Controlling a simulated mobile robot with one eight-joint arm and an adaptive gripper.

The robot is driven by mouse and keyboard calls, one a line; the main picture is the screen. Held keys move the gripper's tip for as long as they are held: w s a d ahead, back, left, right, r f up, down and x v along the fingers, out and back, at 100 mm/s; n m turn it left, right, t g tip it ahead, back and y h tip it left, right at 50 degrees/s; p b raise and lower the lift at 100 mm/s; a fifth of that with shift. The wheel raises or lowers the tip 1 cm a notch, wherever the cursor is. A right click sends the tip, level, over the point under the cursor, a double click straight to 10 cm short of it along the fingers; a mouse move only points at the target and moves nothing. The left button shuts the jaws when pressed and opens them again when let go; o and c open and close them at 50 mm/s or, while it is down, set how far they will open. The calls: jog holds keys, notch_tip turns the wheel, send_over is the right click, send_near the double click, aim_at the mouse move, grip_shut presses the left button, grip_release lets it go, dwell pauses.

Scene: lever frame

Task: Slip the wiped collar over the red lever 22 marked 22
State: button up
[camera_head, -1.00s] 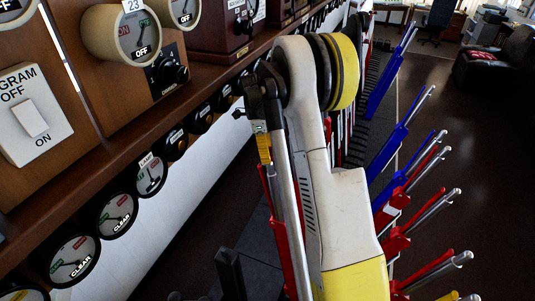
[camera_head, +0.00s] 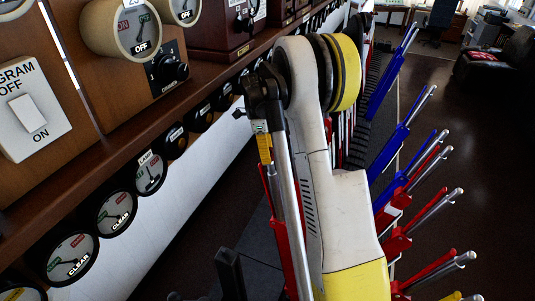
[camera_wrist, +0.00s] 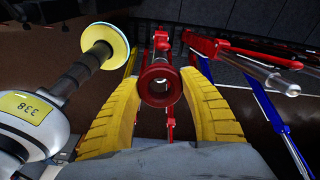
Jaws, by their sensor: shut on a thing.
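The collar (camera_wrist: 160,86) is a dark red ring with a dark hole, seen end-on between the two yellow fingers of my gripper (camera_wrist: 158,98) in the wrist view. My gripper is shut on it. A red lever (camera_wrist: 161,42) shows just beyond the collar, in line with it in the picture. I cannot tell the gap between them, and no number 22 is readable. In the head view my arm covers the middle, and I cannot make out the collar there.
Another red lever (camera_wrist: 222,47) with a steel handle and a blue lever (camera_wrist: 272,113) stand right in the wrist view. In the head view, red levers (camera_head: 397,243) and blue levers (camera_head: 388,150) line the right side. A wooden shelf (camera_head: 120,155) with dials runs along the left.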

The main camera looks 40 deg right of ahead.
aim_at(270, 166)
jog(key=shift+s+d+f+b, duration=0.15)
jog(key=shift+s+f+b, duration=0.05)
jog(key=shift+f+b, duration=1.1)
jog(key=shift+s+d+f+b, duration=0.1)
jog(key=shift+s+f+b, duration=0.1)
jog(key=shift+f+b, duration=1.1)
jog(key=shift+f, duration=0.15)
jog(key=o, duration=1.3)
